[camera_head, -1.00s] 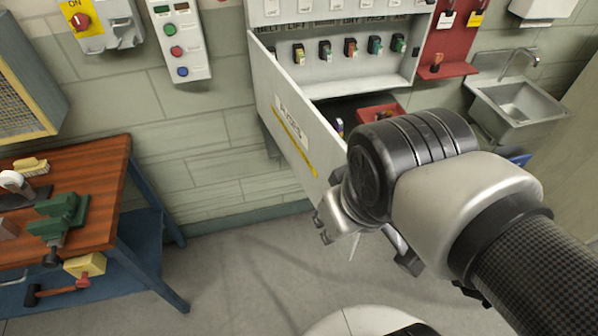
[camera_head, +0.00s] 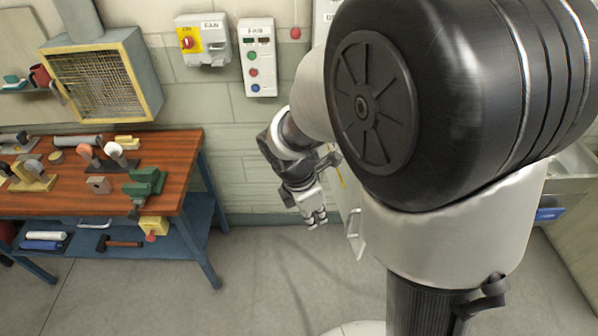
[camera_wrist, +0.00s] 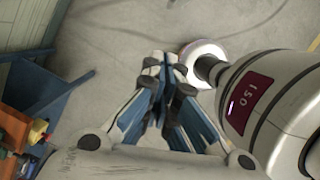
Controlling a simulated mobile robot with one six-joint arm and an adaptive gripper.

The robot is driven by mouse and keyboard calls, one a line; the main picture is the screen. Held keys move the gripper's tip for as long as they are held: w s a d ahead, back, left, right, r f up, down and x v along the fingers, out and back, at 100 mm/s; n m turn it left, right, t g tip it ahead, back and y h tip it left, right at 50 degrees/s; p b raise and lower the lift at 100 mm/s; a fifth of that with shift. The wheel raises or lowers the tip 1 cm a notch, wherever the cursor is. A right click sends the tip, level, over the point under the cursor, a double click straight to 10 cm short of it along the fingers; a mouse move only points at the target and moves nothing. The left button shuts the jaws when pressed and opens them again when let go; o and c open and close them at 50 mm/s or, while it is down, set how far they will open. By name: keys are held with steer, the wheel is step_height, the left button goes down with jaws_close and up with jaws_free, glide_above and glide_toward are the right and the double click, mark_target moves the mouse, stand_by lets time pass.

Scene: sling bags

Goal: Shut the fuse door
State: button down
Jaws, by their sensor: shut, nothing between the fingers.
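The fuse door (camera_head: 348,203) is a pale panel, mostly hidden behind my arm in the head view. Only a narrow strip shows, with a bit of yellow and a light bar handle (camera_head: 353,240) low on it. My gripper (camera_head: 316,222) hangs just left of that strip, pointing down. It appears apart from the door. In the wrist view my gripper (camera_wrist: 165,66) is shut and empty over bare floor, and the door cannot be made out there. The fuse cabinet is almost wholly covered by my arm, so how far the door stands open cannot be told.
A wooden workbench (camera_head: 80,203) with a green vice (camera_head: 145,184) stands at left, its blue frame near the wall. The floor (camera_head: 255,285) between is clear.

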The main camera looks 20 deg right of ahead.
steer(key=d+f+b, duration=0.1)
steer(key=d+f, duration=0.4)
steer(key=f, duration=0.2)
steer(key=shift+w+d, duration=0.25)
steer(key=shift+d, duration=0.15)
steer(key=shift+d+f, duration=0.1)
